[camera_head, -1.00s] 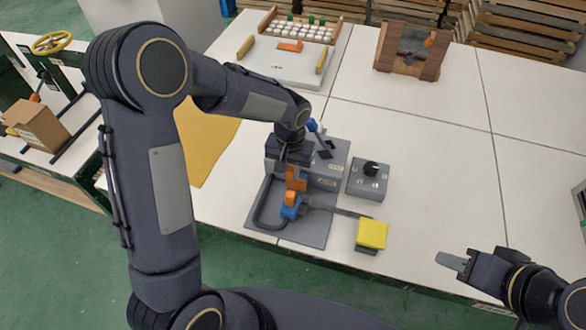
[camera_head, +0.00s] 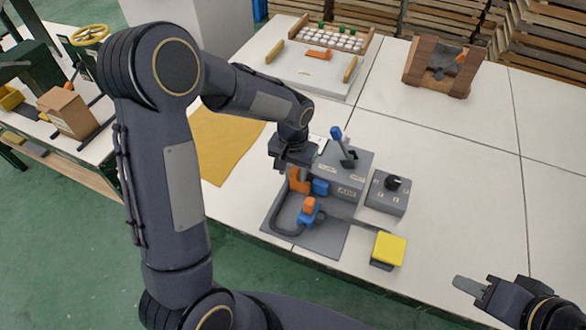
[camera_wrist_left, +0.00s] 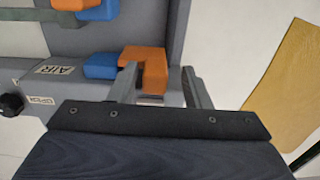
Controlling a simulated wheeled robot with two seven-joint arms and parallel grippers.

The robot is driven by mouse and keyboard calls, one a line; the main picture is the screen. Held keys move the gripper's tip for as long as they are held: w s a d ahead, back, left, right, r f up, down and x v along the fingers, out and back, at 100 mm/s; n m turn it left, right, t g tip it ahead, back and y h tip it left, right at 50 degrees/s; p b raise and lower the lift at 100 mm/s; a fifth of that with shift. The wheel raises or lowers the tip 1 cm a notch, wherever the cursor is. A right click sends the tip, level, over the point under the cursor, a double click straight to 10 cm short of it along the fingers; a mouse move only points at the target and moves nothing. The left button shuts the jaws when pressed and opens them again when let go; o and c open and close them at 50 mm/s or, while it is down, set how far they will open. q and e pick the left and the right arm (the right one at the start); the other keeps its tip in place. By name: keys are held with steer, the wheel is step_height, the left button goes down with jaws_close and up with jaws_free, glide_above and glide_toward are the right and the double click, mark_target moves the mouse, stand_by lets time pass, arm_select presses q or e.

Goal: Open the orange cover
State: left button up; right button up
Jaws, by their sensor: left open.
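An orange cover (camera_head: 297,181) stands at the left front of the grey control station, beside a blue block (camera_head: 320,187). My left gripper (camera_head: 292,164) hangs just above and behind the cover and hides its top. In the left wrist view the L-shaped cover (camera_wrist_left: 150,62) lies at the open fingertips (camera_wrist_left: 161,70), partly between them; I cannot tell whether they touch it. My right gripper (camera_head: 470,287) is at the lower right, away from the station; its fingers look like one flat plate and I cannot tell their opening.
A blue-handled lever (camera_head: 342,146) rises from the grey box (camera_head: 358,172). A smaller orange and blue part (camera_head: 309,207) sits on the station's base plate. A black-knobbed box (camera_head: 387,194) and a yellow block (camera_head: 389,249) stand to the right. A yellow cloth (camera_head: 222,145) lies to the left.

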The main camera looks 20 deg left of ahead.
arm_select(q)
step_height(320, 180, up, 8)
steer(key=shift+f, duration=0.1)
stand_by(0.4)
steer(key=s+a+r+n+t+h, duration=0.1)
steer(key=s+a+r+t+h, duration=0.15)
steer(key=s+r, duration=0.65)
steer(key=s+f+n+t+h, duration=0.1)
steer(key=s+f+t, duration=0.1)
steer(key=s, duration=1.1)
steer(key=shift+s+d+t, duration=0.15)
steer(key=shift+d+t, duration=0.2)
steer(key=shift+t, duration=0.2)
steer(key=shift+f, duration=0.1)
